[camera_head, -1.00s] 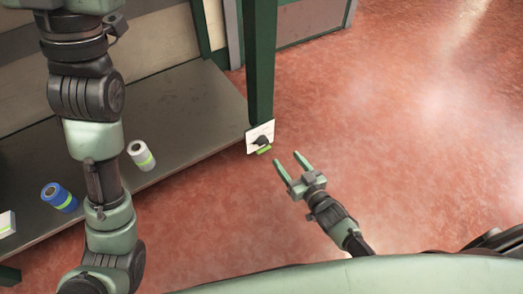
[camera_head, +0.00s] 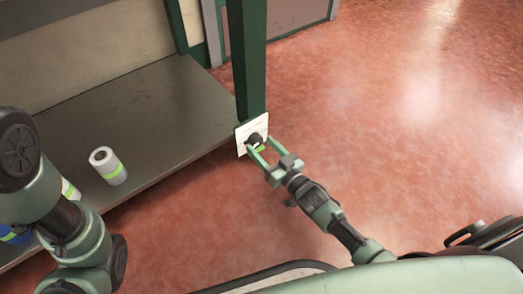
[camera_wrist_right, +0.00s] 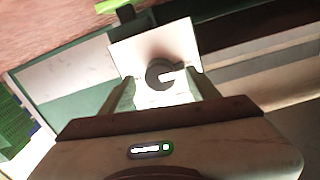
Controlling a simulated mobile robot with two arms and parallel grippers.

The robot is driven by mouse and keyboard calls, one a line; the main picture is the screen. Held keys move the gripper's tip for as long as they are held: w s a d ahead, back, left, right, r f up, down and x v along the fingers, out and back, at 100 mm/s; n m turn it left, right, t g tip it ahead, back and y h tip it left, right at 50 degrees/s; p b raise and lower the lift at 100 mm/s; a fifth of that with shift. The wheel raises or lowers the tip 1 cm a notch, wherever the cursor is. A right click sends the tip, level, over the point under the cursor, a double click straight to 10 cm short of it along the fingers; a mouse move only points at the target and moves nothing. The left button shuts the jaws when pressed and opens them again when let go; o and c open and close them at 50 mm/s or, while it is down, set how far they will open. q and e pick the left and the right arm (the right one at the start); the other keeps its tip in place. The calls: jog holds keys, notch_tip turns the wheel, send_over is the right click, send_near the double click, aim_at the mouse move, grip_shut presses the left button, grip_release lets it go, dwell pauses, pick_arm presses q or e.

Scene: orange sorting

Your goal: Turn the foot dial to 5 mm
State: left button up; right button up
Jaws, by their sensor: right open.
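The foot dial (camera_head: 255,140) is a small dark knob on a white plate (camera_head: 242,144) fixed to the foot of the green post. My right gripper (camera_head: 261,147) is open, and its two fingertips reach the plate on either side of the dial. In the right wrist view the dial (camera_wrist_right: 160,75) shows as a dark round knob with a light mark pointing right, between the two fingers. Whether the fingers touch it I cannot tell. The scale on the plate is too washed out to read. My left arm shows at the left edge, but its gripper is out of view.
The green post (camera_head: 247,62) stands at the corner of a grey shelf (camera_head: 160,110). A white roll with a green band (camera_head: 108,166) stands on the shelf, with a blue roll (camera_head: 15,236) partly hidden behind my left arm.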

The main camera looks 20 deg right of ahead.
jog(key=shift+w+a, duration=0.15)
jog(key=shift+w, duration=0.3)
grip_shut()
